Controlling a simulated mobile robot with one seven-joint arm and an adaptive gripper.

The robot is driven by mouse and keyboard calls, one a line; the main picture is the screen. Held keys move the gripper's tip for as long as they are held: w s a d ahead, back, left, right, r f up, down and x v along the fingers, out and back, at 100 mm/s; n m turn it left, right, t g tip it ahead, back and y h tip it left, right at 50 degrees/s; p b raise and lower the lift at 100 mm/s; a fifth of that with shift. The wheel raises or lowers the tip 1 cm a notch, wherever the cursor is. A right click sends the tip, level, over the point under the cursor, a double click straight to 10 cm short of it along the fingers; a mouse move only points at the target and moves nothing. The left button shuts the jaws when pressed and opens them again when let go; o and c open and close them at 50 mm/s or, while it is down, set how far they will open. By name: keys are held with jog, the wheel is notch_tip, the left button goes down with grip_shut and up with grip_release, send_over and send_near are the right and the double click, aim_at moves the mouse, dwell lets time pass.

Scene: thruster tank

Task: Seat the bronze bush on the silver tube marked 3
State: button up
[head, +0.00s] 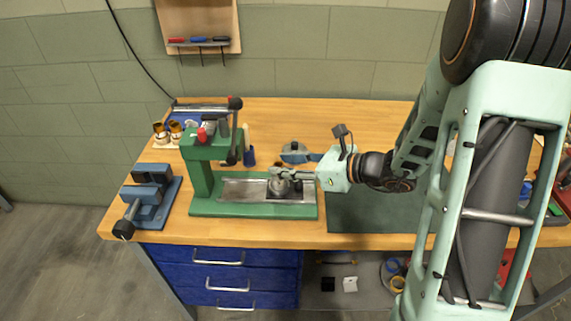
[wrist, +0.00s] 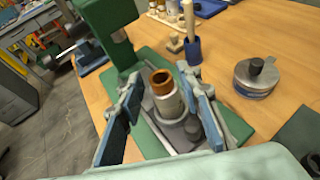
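The bronze bush (wrist: 162,78) sits upright at the top of a silver tube (wrist: 171,104) in the wrist view. How far it goes into the tube I cannot tell, and no number is readable. My gripper (wrist: 163,82) has one blue-padded finger on each side of the tube, with a gap visible at least on the left. It looks open.
The green press (head: 204,150) rises left of my gripper. A blue vise (head: 150,200) stands further left. Bronze-coloured parts (head: 175,129) stand at the back left. A dark mat (head: 365,212) lies right.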

jog(key=shift+o, duration=0.4)
jog(key=v, duration=1.2)
